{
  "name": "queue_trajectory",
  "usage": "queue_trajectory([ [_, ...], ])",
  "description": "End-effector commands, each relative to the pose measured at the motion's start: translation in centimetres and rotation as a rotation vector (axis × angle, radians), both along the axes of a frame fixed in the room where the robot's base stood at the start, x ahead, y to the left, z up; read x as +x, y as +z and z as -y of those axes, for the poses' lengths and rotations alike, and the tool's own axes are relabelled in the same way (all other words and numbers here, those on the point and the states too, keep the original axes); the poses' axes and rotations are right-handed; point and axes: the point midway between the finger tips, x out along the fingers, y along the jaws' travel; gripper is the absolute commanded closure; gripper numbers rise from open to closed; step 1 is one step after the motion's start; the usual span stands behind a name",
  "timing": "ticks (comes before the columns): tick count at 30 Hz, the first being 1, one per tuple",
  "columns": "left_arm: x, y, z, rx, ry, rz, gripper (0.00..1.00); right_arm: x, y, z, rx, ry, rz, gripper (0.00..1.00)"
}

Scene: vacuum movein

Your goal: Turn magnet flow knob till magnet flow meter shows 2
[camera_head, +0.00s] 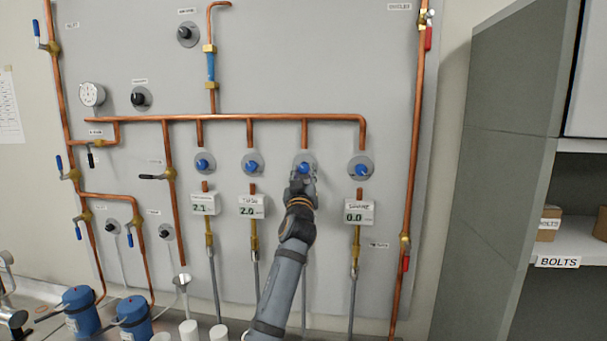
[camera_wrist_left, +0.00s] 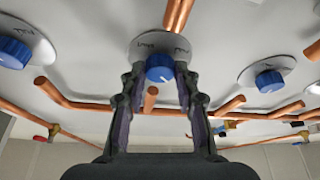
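A row of blue knobs on round grey plates runs across the grey panel. My left gripper (camera_head: 301,182) is at the third knob (camera_head: 304,167) from the left. In the left wrist view this blue knob (camera_wrist_left: 160,68) sits between the tips of my left gripper (camera_wrist_left: 160,72); the fingers are spread, one on each side, and I cannot tell if they touch it. The meter below this knob is hidden behind my left arm. The other meters read about 2.1 (camera_head: 204,204), 2.0 (camera_head: 252,206) and 0.0 (camera_head: 359,213); their labels are too small to read surely. My right gripper is out of view.
Copper pipes (camera_head: 240,118) run above and between the knobs and stand out from the panel (camera_head: 300,60). Neighbouring blue knobs (camera_head: 252,167) (camera_head: 362,170) are close on both sides. Blue pumps (camera_head: 80,312) stand at lower left. A grey cabinet (camera_head: 490,170) stands at right.

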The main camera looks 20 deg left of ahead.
Motion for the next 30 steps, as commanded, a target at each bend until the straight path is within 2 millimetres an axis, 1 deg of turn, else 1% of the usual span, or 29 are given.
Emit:
queue_trajectory([
  [1, 0.0, 0.0, 0.0, 0.000, 0.000, 0.000, 0.91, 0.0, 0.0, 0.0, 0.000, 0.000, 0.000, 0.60],
  [3, 0.0, 0.0, 0.0, 0.000, 0.000, 0.000, 1.00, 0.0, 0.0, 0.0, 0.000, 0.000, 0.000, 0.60],
  [8, 0.0, 0.0, 0.0, 0.009, 0.000, -0.003, 1.00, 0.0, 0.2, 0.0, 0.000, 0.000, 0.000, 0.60],
  [14, 0.0, 0.3, -0.1, 0.076, 0.001, -0.020, 1.00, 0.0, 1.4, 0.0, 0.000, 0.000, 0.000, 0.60],
  [17, 0.0, 0.4, -0.2, 0.137, 0.001, -0.035, 1.00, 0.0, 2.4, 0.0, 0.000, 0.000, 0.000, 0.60],
  [27, -0.1, 0.6, -0.3, 0.360, -0.001, -0.090, 1.00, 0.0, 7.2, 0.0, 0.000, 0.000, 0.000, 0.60],
  [30, -0.1, 0.5, -0.4, 0.412, 0.000, -0.102, 1.00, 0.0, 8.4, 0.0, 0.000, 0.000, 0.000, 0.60],
])
